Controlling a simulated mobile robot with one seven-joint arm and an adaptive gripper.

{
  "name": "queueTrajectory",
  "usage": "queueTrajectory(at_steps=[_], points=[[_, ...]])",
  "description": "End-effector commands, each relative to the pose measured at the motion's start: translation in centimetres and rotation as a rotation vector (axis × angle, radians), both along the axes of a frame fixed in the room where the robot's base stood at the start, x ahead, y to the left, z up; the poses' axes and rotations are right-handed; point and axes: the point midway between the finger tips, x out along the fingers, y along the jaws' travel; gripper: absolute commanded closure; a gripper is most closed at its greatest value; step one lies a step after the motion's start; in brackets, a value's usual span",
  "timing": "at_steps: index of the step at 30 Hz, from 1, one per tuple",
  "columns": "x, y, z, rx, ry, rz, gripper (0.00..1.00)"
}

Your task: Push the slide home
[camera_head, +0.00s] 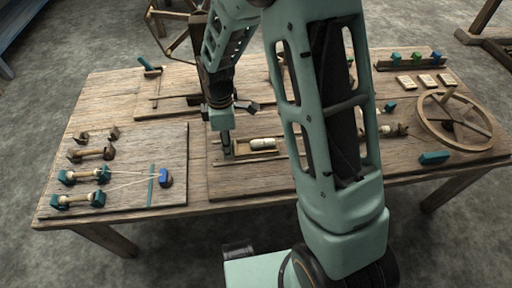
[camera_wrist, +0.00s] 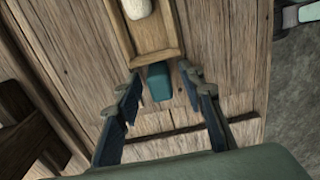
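The slide is a shallow wooden tray (camera_head: 241,156) with a cream bobbin (camera_head: 263,143) lying in it, near the middle of the table. In the wrist view the tray (camera_wrist: 158,50) is at the top, with the bobbin (camera_wrist: 137,8) cut off by the frame edge. A teal block (camera_wrist: 159,82) sits at the tray's near end. My gripper (camera_wrist: 160,78) is open, its two dark fingers on either side of the block with gaps showing. In the head view my gripper (camera_head: 226,148) points down at the tray's left end and hides the block.
A raised board (camera_head: 140,185) with spools and threads lies at left. A spoked wheel (camera_head: 455,120) and a teal block (camera_head: 434,158) are at right. Small coloured pegs (camera_head: 416,56) stand at the back right. My arm covers part of the table right of the tray.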

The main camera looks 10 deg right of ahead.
Motion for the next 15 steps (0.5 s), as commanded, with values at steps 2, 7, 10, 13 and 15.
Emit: queueTrajectory(at_steps=[2, 7, 10, 13, 15], points=[[0.0, 0.0, 0.03, 0.0, 0.0, 0.0, 0.64], [0.0, 0.01, 0.03, 0.0, 0.0, 0.0, 0.82], [0.0, 0.01, 0.03, 0.0, 0.0, 0.0, 0.94], [0.0, 0.01, 0.03, 0.0, 0.0, 0.0, 0.98], [0.0, -0.27, 0.06, 0.0, 0.0, -0.001, 0.98]])
